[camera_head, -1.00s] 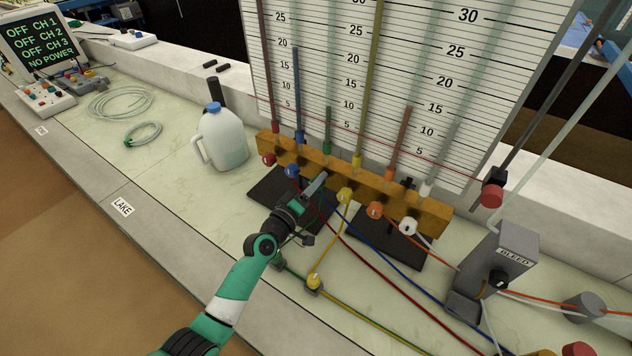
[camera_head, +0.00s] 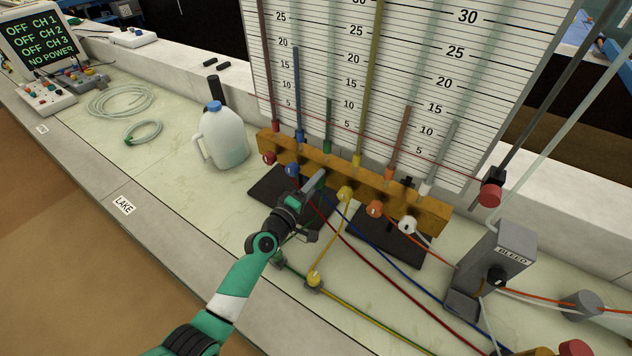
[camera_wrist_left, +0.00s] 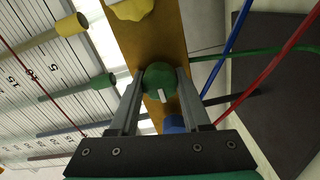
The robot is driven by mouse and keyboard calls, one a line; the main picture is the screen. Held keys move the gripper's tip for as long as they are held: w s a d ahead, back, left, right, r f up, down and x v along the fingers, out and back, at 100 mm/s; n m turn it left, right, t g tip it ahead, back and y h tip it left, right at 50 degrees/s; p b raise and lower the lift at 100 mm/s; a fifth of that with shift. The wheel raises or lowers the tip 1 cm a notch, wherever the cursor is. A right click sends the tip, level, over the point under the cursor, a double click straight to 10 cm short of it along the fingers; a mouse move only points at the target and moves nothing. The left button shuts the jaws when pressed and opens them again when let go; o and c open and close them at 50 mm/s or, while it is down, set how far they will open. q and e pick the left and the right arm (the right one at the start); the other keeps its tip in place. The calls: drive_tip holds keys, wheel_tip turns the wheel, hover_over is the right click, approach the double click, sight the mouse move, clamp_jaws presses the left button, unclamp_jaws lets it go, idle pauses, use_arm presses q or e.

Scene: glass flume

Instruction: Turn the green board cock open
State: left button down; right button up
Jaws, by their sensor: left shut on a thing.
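The green board cock (camera_wrist_left: 160,80) is a round green knob with a white mark, on the orange wooden manifold board (camera_head: 424,211). In the left wrist view it sits between the two fingers of my left gripper (camera_wrist_left: 158,84), which is shut on it. In the head view my left gripper (camera_head: 314,184) reaches the board between the blue cock (camera_head: 292,170) and the yellow cock (camera_head: 345,194), and it mostly hides the green cock. The white mark points down and slightly right in the wrist view. My right gripper is not in view.
Red (camera_head: 269,158), orange (camera_head: 375,208) and white (camera_head: 408,225) cocks sit along the same board. Coloured tubes run from the board across the bench. A white jug (camera_head: 223,138) stands left, and a grey BLEED block (camera_head: 508,252) stands right.

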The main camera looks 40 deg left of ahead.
use_arm(q)
drive_tip(key=shift+c, duration=1.9)
unclamp_jaws()
drive_tip(key=shift+s, duration=0.1)
drive_tip(key=shift+s+r+p, duration=0.1)
drive_tip(key=shift+s+p, duration=0.2)
drive_tip(key=shift+s, duration=0.05)
drive_tip(key=s+d+p, duration=0.2)
drive_tip(key=s, duration=0.8)
drive_tip(key=shift+s, duration=0.3)
